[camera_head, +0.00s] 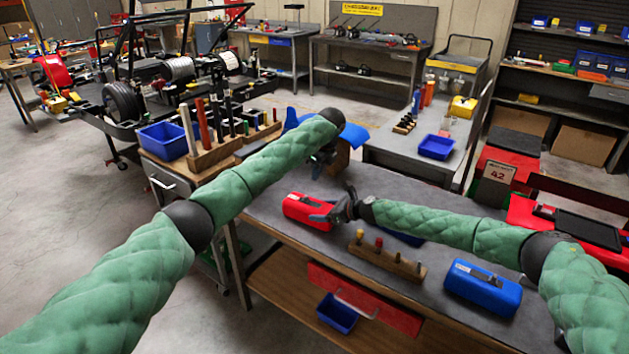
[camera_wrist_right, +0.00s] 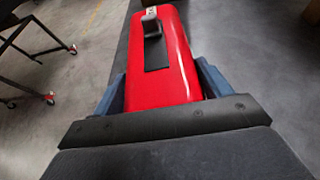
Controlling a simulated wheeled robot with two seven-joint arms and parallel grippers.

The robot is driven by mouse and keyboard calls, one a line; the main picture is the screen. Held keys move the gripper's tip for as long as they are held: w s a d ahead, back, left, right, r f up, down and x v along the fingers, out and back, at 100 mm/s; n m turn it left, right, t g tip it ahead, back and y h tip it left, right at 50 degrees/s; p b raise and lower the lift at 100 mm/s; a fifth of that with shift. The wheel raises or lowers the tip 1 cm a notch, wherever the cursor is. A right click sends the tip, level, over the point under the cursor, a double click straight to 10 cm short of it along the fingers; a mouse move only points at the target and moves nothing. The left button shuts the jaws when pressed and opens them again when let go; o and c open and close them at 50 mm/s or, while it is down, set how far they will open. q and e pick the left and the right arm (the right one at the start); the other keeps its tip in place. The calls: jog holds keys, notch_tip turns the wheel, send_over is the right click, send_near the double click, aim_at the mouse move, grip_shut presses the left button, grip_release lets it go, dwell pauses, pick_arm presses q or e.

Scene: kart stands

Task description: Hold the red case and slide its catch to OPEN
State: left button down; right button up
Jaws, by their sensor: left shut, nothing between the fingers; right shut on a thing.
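The red case (camera_head: 300,209) is at the left part of the grey bench top, on it or just above it. My right gripper (camera_head: 328,212) is shut on its right end. In the right wrist view the red case (camera_wrist_right: 162,75) sits between both fingers. On its top is a dark strip with a grey catch (camera_wrist_right: 152,24) at the far end; the pale marking beside it is too small to read. My left gripper (camera_head: 322,163) hangs above and behind the case, apart from it, shut and empty. The left fingertips are small and dark in the head view.
A blue case (camera_head: 483,288) lies at the bench's front right. A wooden block with several pegs (camera_head: 386,262) stands in front of my right forearm. Another blue thing (camera_head: 403,236) is partly hidden behind that arm. A tool rack (camera_head: 214,153) and blue bin (camera_head: 163,141) stand left.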

dwell(0.4)
jog(key=o, duration=1.2)
